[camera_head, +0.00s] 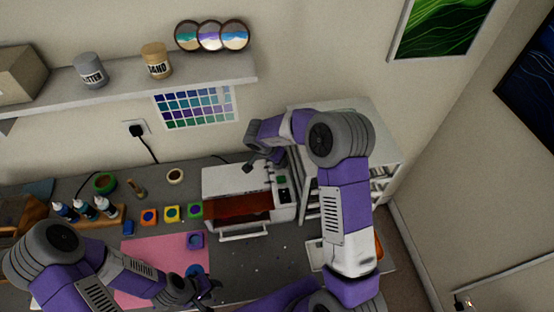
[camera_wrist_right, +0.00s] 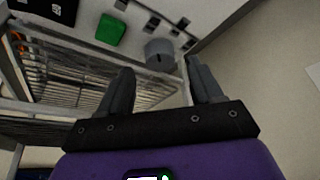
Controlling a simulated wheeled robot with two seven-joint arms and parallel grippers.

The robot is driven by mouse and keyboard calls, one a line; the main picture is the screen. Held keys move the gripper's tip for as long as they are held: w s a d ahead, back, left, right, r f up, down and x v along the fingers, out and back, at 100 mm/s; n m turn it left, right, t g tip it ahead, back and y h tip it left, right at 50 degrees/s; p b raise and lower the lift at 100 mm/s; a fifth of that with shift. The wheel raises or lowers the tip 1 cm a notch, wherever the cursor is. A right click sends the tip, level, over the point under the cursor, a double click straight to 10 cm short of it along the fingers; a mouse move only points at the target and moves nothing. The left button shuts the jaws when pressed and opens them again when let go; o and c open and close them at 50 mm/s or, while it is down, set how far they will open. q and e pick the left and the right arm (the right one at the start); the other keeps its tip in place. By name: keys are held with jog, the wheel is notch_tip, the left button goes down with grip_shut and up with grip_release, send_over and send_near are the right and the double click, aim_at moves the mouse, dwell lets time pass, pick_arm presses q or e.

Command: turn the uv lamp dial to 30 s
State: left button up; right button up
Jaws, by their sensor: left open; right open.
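The UV lamp (camera_head: 236,181) is a white box with an orange-red front window, at the back middle of the bench. Its right-hand panel carries a green button (camera_head: 281,179). In the right wrist view, the grey round dial (camera_wrist_right: 160,53) shows beside the green button (camera_wrist_right: 110,30); its setting is not readable. My right gripper (camera_head: 262,163) is over the back of the lamp. In the wrist view its open fingers (camera_wrist_right: 162,84) are apart, with the dial beyond the gap between them. My left gripper (camera_head: 206,294) is open near the front of the pink mat.
A white rack (camera_head: 385,150) stands right of the lamp. A shelf (camera_head: 200,74) hangs above.

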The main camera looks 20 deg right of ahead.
pick_arm(q)
jog(key=shift+r, duration=0.1)
pick_arm(e)
jog(key=shift+x, duration=1.4)
jog(key=shift+w, duration=0.1)
jog(key=c, duration=1)
